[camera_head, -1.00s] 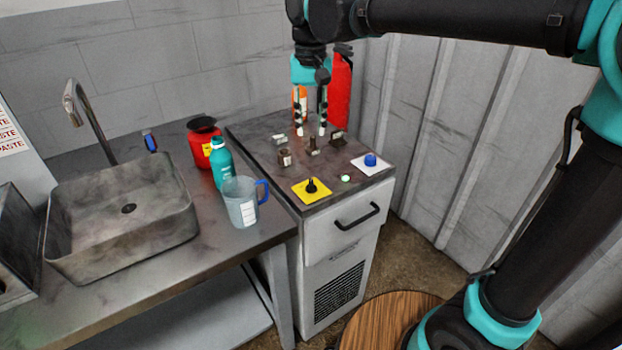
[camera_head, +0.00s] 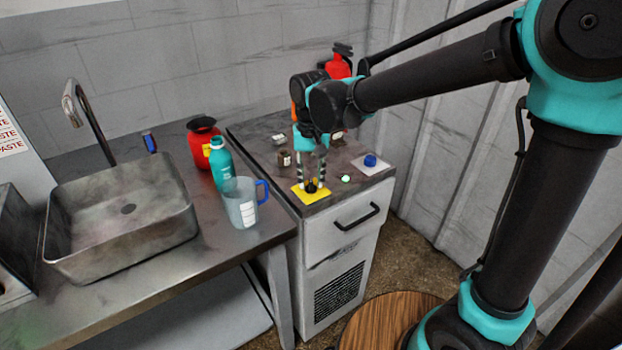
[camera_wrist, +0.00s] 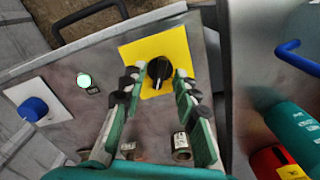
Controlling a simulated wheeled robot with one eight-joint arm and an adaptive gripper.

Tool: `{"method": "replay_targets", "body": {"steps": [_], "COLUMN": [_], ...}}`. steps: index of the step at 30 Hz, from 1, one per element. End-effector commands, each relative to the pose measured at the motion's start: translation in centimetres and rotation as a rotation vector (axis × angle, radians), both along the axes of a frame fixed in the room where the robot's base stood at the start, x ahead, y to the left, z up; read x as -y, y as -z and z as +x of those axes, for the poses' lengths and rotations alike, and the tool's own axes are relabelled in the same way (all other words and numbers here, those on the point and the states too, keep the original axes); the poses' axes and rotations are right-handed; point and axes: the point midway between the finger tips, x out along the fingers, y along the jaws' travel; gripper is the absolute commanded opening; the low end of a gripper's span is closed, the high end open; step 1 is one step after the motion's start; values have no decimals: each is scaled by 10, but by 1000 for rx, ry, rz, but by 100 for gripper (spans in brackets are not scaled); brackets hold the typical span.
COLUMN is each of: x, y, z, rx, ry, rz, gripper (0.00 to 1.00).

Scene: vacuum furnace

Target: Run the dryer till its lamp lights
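The dryer is a grey cabinet (camera_head: 338,245) with a dark top, a handle and a vent grille. On its top a black knob (camera_wrist: 159,69) sits on a yellow plate (camera_wrist: 176,45); the plate also shows in the head view (camera_head: 301,197). A small lamp (camera_wrist: 85,81) glows green beside it and also shows in the head view (camera_head: 346,179). A blue button (camera_wrist: 33,109) sits on a white plate. My gripper (camera_wrist: 158,87) is open, pointing down, with its fingers on either side of the black knob. Whether they touch it I cannot tell.
A measuring jug (camera_head: 241,208), a teal bottle (camera_head: 221,165) and a red container (camera_head: 202,140) stand on the bench left of the cabinet. A sink (camera_head: 120,225) is further left. Small items, including a dark jar (camera_head: 284,158), lie on the cabinet's rear top.

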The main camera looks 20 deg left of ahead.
Motion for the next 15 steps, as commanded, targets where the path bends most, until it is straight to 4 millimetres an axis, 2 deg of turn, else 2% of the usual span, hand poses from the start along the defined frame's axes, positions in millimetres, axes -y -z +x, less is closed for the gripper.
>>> {"method": "replay_targets", "body": {"steps": [10, 15], "x": [0, 0], "y": [3, 3], "z": [0, 0], "rx": [0, 0], "ry": [0, 0], "rz": [0, 0], "gripper": [30, 9]}}
